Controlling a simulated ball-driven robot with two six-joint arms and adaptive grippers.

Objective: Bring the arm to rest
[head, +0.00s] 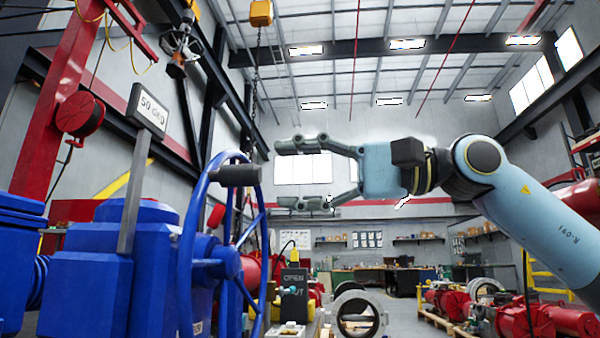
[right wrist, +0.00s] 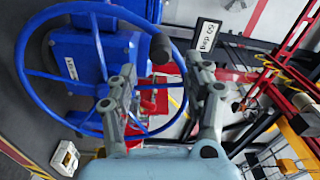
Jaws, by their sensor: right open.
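My right arm (head: 535,215) reaches in from the right in the head view, light blue and bent at a dark joint. Its gripper (head: 280,176) is open, with its two grey fingers spread one above the other and pointing left. Nothing is between the fingers. The blue handwheel (head: 185,255) of the valve actuator stands just left of the fingertips, with a dark handle (head: 235,175) on its rim. In the right wrist view the open fingers (right wrist: 160,65) point toward the wheel (right wrist: 32,72), and the black handle end shows near the fingertips. I cannot tell the exact gap. My left gripper does not show.
The blue actuator body (head: 90,275) fills the lower left, with a "50 deg" sign (head: 148,109) on a post. A black "OPEN" box (head: 294,284) stands beyond the wheel. Red machines (head: 530,320) stand on pallets at lower right. The air around the forearm looks clear.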

